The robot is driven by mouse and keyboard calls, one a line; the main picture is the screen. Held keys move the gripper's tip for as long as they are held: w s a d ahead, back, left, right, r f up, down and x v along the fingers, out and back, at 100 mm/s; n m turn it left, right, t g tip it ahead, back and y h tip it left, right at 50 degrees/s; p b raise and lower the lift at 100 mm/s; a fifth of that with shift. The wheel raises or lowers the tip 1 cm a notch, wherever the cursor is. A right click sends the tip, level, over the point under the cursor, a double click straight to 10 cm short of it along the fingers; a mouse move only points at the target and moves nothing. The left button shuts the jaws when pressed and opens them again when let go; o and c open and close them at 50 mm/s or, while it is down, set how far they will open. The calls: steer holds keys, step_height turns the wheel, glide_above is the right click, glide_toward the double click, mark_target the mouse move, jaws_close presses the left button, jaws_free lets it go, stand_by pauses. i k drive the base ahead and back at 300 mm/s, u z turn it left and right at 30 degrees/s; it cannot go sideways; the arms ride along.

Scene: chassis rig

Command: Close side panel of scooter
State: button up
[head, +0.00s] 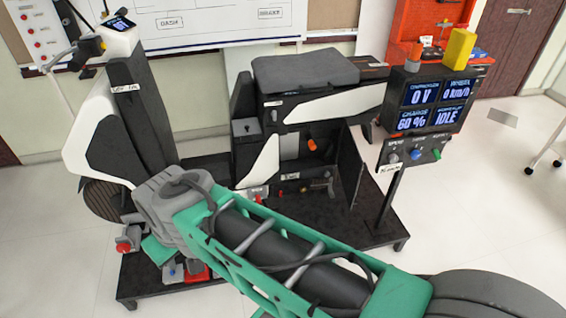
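The scooter rig stands on a dark platform (340,228), with a grey seat (305,70) on top and white body trim (320,106) below it. A dark upright panel (351,170) at the compartment's right edge appears to be the side panel, swung outward and seen nearly edge-on. My green and grey arm crosses the foreground from lower right to left. Its gripper cannot be made out, and the arm hides part of the platform's front.
A display box (434,100) on a post stands right of the panel, with a knob board (414,152) below it. The white front shield (92,135) and steering column (143,115) stand left. Small red and blue controls (195,272) sit low on the platform.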

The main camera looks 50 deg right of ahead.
mark_target(350, 164)
steer(key=u, duration=1.75)
steer(key=k, duration=2.15)
steer(key=z, duration=3.05)
steer(key=k, duration=1.3)
steer(key=u, duration=0.2)
steer(key=i, duration=0.7)
steer(key=u, duration=1)
steer(key=i, duration=0.7)
steer(key=u, duration=0.05)
